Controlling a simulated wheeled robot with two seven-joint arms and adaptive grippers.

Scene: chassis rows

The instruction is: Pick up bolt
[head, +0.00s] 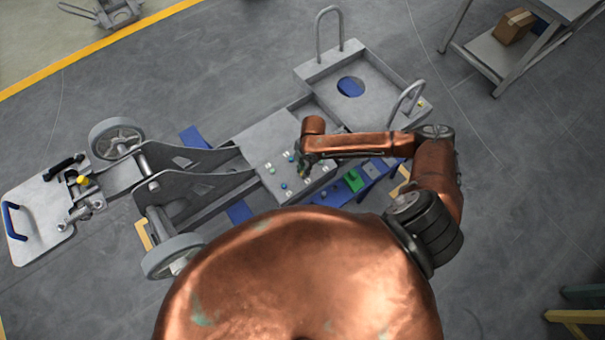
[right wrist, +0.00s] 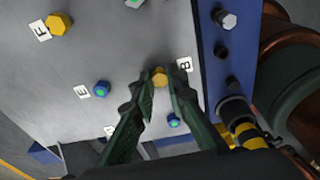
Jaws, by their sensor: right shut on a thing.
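In the right wrist view, my right gripper (right wrist: 160,82) has its two dark green fingers closed around a small yellow bolt (right wrist: 158,76). The bolt's head shows between the fingertips, beside a white label B (right wrist: 184,64), over a grey plate. I cannot tell whether the bolt is clear of the plate. In the head view, my right gripper (head: 302,171) is small and over the grey chassis plate (head: 262,137). Another yellow bolt (right wrist: 58,23) is beside label F, and blue-green bolts stand beside label E (right wrist: 102,88) and below the fingers (right wrist: 173,121). My left gripper is out of view.
A blue strip (right wrist: 218,70) with a silver bolt (right wrist: 228,20) and dark bolts runs along the plate's right side. In the head view, the wheeled chassis (head: 190,160) extends left. A metal table (head: 480,48) with a cardboard box (head: 514,25) stands at upper right.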

